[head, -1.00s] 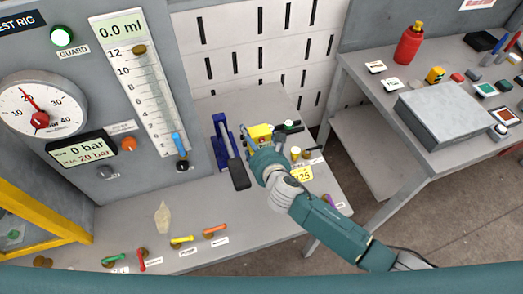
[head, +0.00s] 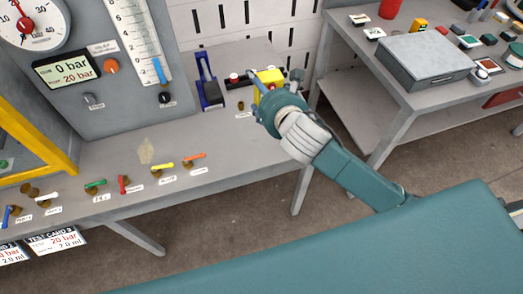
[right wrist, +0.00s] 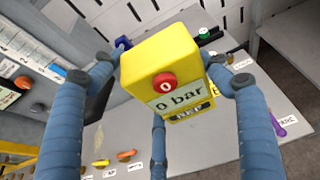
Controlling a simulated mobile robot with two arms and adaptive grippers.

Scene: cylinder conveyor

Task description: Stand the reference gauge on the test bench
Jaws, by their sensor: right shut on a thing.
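The reference gauge is a yellow block with a red knob, a "0 bar" display and a REF label in the right wrist view (right wrist: 190,62). It also shows in the head view (head: 267,76). My right gripper (head: 271,92) is shut on it, with its blue fingers around the block's sides. The gauge appears above the right part of the grey test bench (head: 228,148). Its underside is hidden, so I cannot tell its clearance. My left gripper is not in view.
A blue-and-black device (head: 208,85) stands left of the gauge. Coloured levers with labels (head: 163,166) line the bench's front. The test rig panel (head: 95,110) rises behind at left. A second table (head: 385,75) stands at right.

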